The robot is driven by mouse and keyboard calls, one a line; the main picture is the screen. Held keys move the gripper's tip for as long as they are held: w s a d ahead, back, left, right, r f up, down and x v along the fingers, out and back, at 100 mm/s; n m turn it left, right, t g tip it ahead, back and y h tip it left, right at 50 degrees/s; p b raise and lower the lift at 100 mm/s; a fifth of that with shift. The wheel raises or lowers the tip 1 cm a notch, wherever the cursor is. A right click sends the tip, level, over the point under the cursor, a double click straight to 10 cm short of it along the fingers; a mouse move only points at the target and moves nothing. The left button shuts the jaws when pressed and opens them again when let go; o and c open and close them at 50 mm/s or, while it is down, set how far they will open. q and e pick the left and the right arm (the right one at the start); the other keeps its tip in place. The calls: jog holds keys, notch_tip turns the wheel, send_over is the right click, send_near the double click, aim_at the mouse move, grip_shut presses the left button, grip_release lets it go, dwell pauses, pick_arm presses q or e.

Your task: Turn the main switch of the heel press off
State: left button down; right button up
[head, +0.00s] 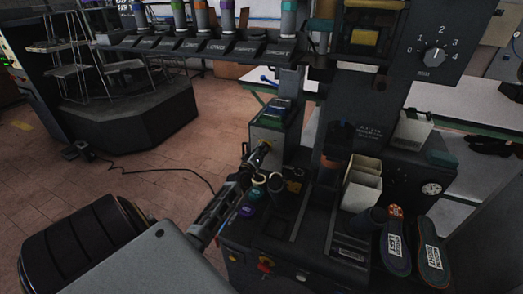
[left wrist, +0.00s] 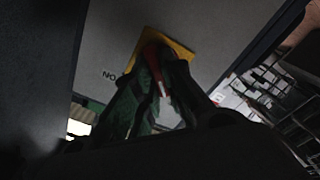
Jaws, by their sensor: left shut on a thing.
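The main switch shows in the left wrist view as a red handle (left wrist: 155,68) on a yellow plate (left wrist: 179,49), set in a grey panel. Lettering that reads "NO" from this angle is left of the plate. My left gripper (left wrist: 161,84) is shut on the red handle, its dark fingers on either side and hiding part of it. In the head view my left gripper (head: 260,156) reaches in from lower left to the side of a grey-green box (head: 268,138) on the press; the switch is mostly hidden there. My right gripper is not in view.
A dial (head: 435,56) numbered 0 to 4 is on the upper right panel. A red knob (head: 265,264) is low on the press front. Floor at left is open, with a cable (head: 160,168).

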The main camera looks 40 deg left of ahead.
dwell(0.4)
pick_arm(q)
jog(key=c, duration=1.5)
grip_release()
jog(key=shift+s, duration=0.15)
jog(key=v, duration=1.1)
jog(key=shift+s, duration=0.3)
jog(key=shift+d, duration=0.1)
